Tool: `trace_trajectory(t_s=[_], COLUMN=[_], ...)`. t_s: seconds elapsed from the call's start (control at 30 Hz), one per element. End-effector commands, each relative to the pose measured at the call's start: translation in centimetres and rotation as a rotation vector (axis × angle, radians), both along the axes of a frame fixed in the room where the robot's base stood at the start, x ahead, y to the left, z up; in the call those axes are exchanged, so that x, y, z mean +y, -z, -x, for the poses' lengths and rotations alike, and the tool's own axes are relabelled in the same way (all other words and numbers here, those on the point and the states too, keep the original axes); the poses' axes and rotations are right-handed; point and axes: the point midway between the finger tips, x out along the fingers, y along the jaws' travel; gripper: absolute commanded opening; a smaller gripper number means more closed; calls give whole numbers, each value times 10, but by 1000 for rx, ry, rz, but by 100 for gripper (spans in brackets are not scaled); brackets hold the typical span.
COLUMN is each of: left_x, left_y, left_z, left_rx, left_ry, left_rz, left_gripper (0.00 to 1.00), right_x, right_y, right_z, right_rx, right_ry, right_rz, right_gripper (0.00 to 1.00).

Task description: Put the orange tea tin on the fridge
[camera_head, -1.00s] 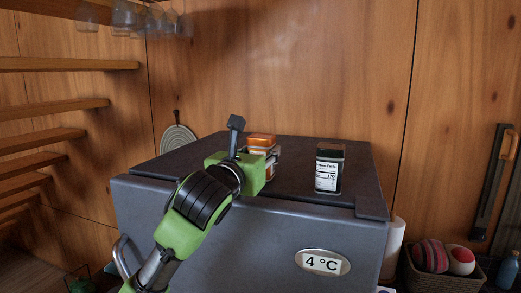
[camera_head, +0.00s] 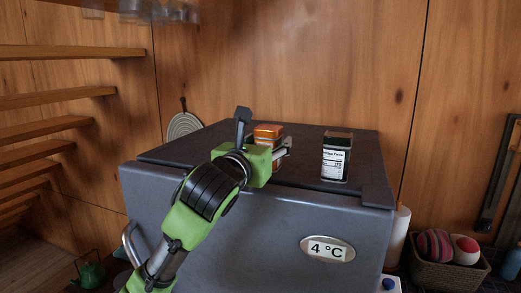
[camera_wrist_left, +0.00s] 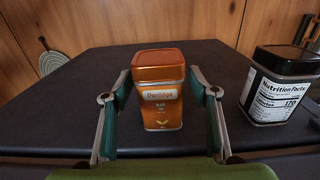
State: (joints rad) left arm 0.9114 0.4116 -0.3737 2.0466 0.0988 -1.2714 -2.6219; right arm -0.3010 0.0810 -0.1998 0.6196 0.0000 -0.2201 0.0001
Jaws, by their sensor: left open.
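The orange tea tin (camera_head: 268,132) stands upright on the dark top of the grey fridge (camera_head: 240,222), partly hidden behind my left gripper (camera_head: 284,150) in the head view. In the left wrist view the tin (camera_wrist_left: 160,92) stands between the two spread fingers of my left gripper (camera_wrist_left: 162,92), with its label facing the camera. The gripper is open, and small gaps show between fingers and tin. My right gripper is not in view.
A black tin with a white nutrition label (camera_head: 336,157) stands on the fridge top to the right. Wooden shelves (camera_head: 60,97) are at left. A basket (camera_head: 445,268) with balls and a paper roll (camera_head: 397,238) are at lower right. The back of the fridge top is clear.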

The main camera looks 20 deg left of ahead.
Motion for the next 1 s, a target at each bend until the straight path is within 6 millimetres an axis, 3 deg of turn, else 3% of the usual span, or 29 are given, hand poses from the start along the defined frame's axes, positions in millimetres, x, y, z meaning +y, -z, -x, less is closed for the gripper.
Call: trace_trajectory(t_s=[0.3, 0.5, 0.7, 1.0], left_x=[2, 3, 3, 3], left_y=[4, 3, 2, 1], left_z=[62, 99, 115, 117], left_rx=[-8, -6, -2, 0], left_ry=[0, -1, 0, 0], left_rz=[-5, -4, -2, -1], left_gripper=[54, 54, 54, 54], right_x=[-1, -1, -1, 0], right_y=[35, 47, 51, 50], right_z=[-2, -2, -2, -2], right_rx=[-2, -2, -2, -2], right_ry=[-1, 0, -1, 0], right_rz=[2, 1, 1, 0], right_gripper=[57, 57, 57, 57])
